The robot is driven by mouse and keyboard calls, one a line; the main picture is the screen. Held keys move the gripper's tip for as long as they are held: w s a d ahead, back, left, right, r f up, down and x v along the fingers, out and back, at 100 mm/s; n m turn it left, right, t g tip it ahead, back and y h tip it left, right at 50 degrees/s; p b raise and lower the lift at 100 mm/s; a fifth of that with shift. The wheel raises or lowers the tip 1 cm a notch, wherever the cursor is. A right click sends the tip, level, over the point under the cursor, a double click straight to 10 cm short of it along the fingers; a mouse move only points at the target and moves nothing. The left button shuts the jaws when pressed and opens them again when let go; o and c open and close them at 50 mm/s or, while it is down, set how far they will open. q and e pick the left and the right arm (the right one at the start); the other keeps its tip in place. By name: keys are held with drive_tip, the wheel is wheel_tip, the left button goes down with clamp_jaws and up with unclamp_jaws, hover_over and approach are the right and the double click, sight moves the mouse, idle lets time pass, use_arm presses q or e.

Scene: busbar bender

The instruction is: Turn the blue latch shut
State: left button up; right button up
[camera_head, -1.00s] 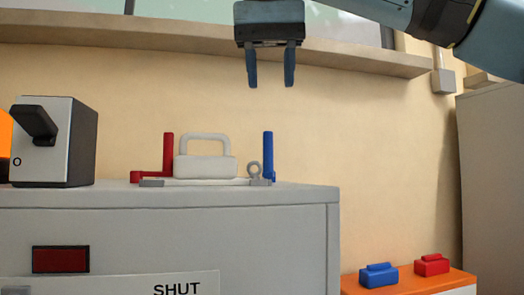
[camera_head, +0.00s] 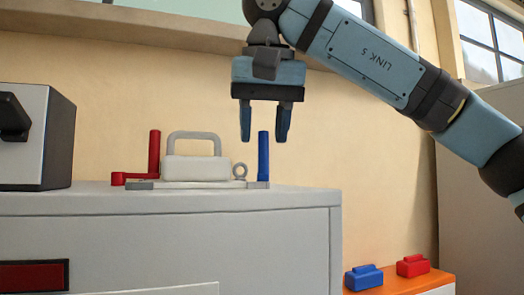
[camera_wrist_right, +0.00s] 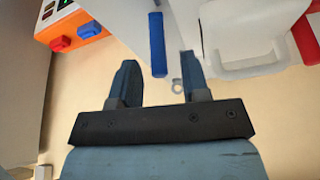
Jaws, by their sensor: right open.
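The blue latch (camera_head: 263,156) is an upright blue post at the right end of a light base plate on top of a grey cabinet. It also shows in the right wrist view (camera_wrist_right: 158,45), beyond and between the fingers. My right gripper (camera_head: 264,138) is open and empty, pointing down, with its fingertips around the height of the latch's top in the head view. I cannot tell whether it touches the latch. The open fingers also show in the right wrist view (camera_wrist_right: 160,72). My left gripper is not in view.
A white handled block (camera_head: 196,168), a red latch (camera_head: 154,153) and a small grey ring (camera_head: 240,170) stand left of the blue latch. Blue (camera_head: 364,278) and red (camera_head: 413,266) blocks sit on an orange-topped unit at lower right.

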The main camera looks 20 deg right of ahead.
sight(262, 150)
drive_tip(key=shift+x, duration=1.75)
drive_tip(key=shift+s, duration=0.1)
clamp_jaws()
drive_tip(key=m, duration=0.1)
drive_tip(key=a+m+h, duration=0.1)
drive_tip(key=m, duration=0.1)
drive_tip(key=shift+w+m, duration=0.25)
drive_tip(key=shift+m, duration=0.05)
drive_tip(key=shift+w+a+m+g+h, duration=0.3)
drive_tip(key=shift+m+h, duration=0.15)
drive_tip(key=shift+m, duration=0.55)
drive_tip(key=shift+w+a+m+g+h, duration=0.25)
drive_tip(key=shift+m+h, duration=0.2)
drive_tip(key=shift+m, duration=0.55)
